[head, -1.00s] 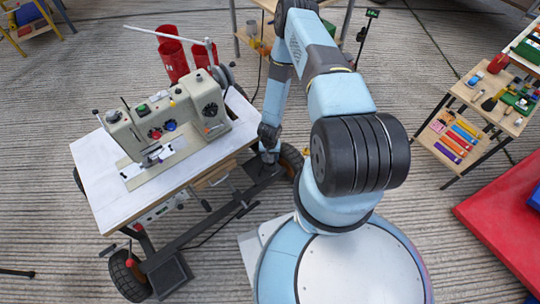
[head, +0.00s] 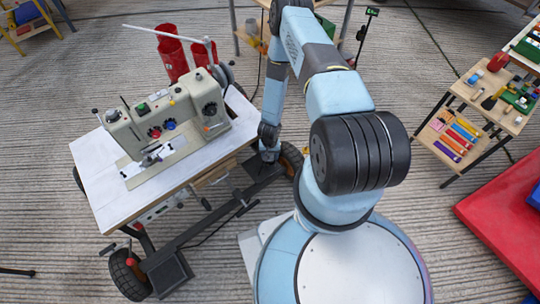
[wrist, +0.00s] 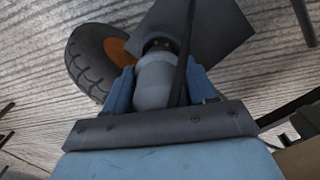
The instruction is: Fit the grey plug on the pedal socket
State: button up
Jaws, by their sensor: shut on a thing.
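In the wrist view my gripper (wrist: 158,88) is shut on the grey plug (wrist: 154,82), a light grey rounded body between the two blue fingers. A dark round end with small yellowish spots (wrist: 161,45) shows at the plug's far end; I cannot tell if it is the plug's own face or the socket. In the head view my gripper (head: 268,153) is low beside the right side of the sewing machine cart, near its wheel. The plug is too small to make out there. I cannot clearly identify the pedal socket in either view.
A dark plate (wrist: 215,25) and a wheel with an orange hub (wrist: 122,52) lie close beyond the plug. A black cable (wrist: 186,60) runs beside it. The sewing machine (head: 165,118) stands on the white cart top (head: 95,165). A shelf with tools (head: 490,105) is at right.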

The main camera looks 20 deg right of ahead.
jog(key=shift+f, duration=1.55)
dwell(6.5)
